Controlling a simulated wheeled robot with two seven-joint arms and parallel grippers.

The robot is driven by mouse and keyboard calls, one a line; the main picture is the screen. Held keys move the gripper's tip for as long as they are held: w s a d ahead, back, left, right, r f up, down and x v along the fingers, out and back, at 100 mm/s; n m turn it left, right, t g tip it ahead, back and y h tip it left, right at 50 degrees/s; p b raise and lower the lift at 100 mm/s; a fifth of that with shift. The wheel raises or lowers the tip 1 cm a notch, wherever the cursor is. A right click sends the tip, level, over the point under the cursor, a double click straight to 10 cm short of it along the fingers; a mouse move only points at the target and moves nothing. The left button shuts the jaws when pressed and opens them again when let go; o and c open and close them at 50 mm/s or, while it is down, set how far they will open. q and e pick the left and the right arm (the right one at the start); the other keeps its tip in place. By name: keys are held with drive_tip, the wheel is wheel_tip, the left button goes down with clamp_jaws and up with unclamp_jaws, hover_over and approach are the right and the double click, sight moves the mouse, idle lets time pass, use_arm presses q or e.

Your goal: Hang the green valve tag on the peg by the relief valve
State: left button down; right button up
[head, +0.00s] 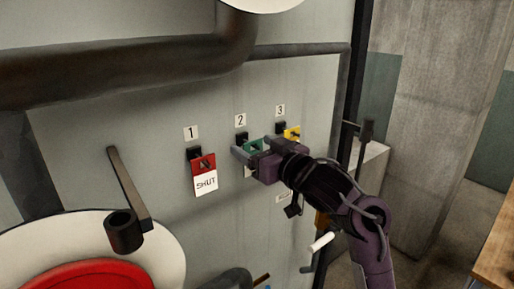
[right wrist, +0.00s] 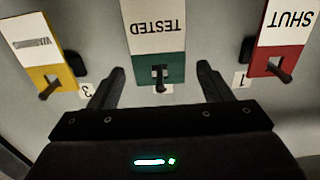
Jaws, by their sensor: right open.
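The green tag (head: 253,146) hangs at the peg marked 2 on the grey panel. In the right wrist view the green and white tag (right wrist: 158,66) reads TESTED, upside down, with a dark peg (right wrist: 160,76) through its green end. My right gripper (head: 260,151) is at this tag. Its two fingers are spread apart, one to each side of the tag's green end, with gaps between. In the head view the gripper hides much of the tag. My left gripper is not in view. I cannot tell which fitting is the relief valve.
A red SHUT tag (head: 204,174) hangs at peg 1 and a yellow tag (head: 292,133) at peg 3, close to either side. A dark pipe (head: 120,68) crosses above. A dark cylinder with a lever (head: 124,231) stands out at lower left, above a red-centred white round (head: 165,254).

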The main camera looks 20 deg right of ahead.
sight(254, 144)
drive_tip(key=shift+c, duration=0.4)
drive_tip(key=c, duration=1)
drive_tip(key=shift+r+p, duration=0.25)
drive_tip(key=shift+p, duration=0.15)
drive_tip(key=shift+s, duration=0.2)
drive_tip(key=shift+p+v, duration=0.6)
drive_tip(key=shift+v, duration=0.15)
drive_tip(key=shift+s+d, duration=0.15)
drive_tip(key=shift+s, duration=0.1)
drive_tip(key=shift+s+d+p, duration=0.15)
drive_tip(key=shift+s+p, duration=0.15)
drive_tip(key=shift+s, duration=0.05)
drive_tip(key=shift+s, duration=0.2)
